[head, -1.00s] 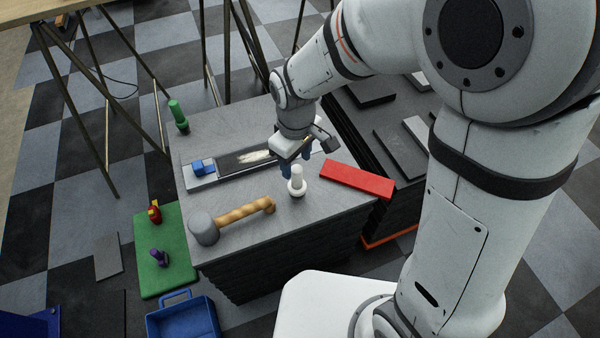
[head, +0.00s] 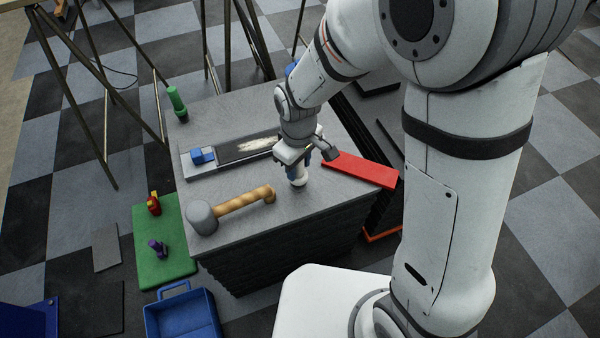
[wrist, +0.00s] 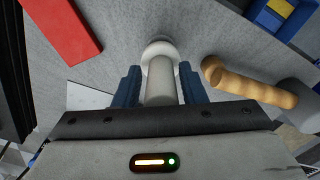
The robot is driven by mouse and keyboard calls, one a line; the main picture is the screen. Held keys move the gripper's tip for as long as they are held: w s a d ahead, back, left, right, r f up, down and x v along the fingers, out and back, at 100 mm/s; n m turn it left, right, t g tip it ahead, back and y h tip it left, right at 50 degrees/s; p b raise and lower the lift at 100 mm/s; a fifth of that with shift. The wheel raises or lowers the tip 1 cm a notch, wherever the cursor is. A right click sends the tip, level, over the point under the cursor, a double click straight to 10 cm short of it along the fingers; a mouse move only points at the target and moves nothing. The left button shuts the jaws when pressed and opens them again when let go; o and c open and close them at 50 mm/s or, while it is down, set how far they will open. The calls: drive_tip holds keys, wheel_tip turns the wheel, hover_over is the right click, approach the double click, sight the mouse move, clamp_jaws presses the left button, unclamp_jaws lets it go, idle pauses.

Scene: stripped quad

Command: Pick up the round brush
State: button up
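The white round-based piece with an upright pale handle, which I take as the round brush (head: 298,183), stands on the grey bench top near its front edge. In the wrist view the brush (wrist: 158,48) shows its round base beyond the handle. My gripper (head: 295,172) is lowered over it from above. In the wrist view the blue fingers of my gripper (wrist: 160,75) stand on either side of the handle, with thin gaps showing, so they look open around it. In the head view the gripper hides most of the handle.
A mallet (head: 203,217) with a twisted wooden handle lies left of the brush. A red bar (head: 360,170) lies close on the right. Behind are a long tray with a blue block (head: 202,155) and a green cylinder (head: 176,101). Bare bench surrounds the brush.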

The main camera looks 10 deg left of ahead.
drive_tip(key=c, duration=0.8)
